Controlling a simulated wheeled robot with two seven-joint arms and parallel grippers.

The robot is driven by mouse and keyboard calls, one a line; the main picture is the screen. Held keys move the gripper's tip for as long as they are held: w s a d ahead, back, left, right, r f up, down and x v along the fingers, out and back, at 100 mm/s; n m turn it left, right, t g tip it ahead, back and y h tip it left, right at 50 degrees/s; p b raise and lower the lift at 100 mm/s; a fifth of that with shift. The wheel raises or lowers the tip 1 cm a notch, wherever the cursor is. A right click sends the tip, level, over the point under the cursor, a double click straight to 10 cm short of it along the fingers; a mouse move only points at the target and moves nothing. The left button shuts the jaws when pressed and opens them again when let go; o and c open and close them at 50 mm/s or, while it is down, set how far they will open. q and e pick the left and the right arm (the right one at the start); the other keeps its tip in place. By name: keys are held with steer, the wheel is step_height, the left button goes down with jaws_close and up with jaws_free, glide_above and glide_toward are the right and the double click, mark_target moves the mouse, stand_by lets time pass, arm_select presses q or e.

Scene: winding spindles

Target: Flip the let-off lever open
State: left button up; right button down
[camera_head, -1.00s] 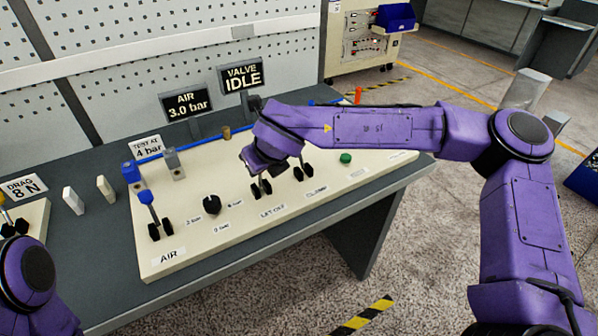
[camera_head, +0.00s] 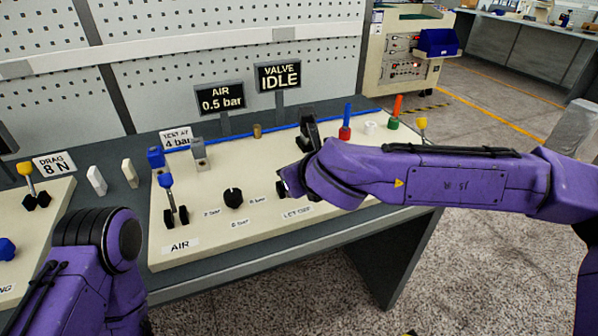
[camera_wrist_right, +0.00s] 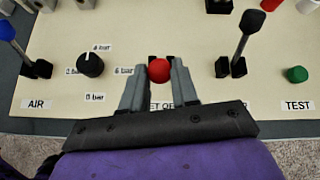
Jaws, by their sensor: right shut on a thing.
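The let-off lever's red ball knob (camera_wrist_right: 159,70) sits between the fingertips of my right gripper (camera_wrist_right: 157,68) in the right wrist view. The gripper is shut on it, and its fingers hide most of the lever's shaft and part of the let-off label. In the head view my right gripper (camera_head: 287,186) is low over the panel just above the LET OFF label (camera_head: 297,211), and my wrist hides the knob. I cannot tell the lever's exact tilt. The air display (camera_head: 221,97) reads 0.5 bar and the valve display (camera_head: 278,76) reads IDLE. My left gripper is not in view.
The black dial (camera_head: 233,198) and blue air lever (camera_head: 167,196) stand left of the gripper. A black-knobbed lever (camera_wrist_right: 245,40) and green test button (camera_wrist_right: 297,74) are to its right in the wrist view. My left forearm is at the lower left.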

steer(key=shift+s+f, duration=0.2)
steer(key=shift+f, duration=0.15)
steer(key=c, duration=0.9)
jaws_free()
steer(key=shift+o, duration=0.2)
steer(key=shift+r, duration=0.1)
steer(key=shift+r, duration=0.2)
steer(key=v, duration=1)
steer(key=shift+s+d, duration=0.1)
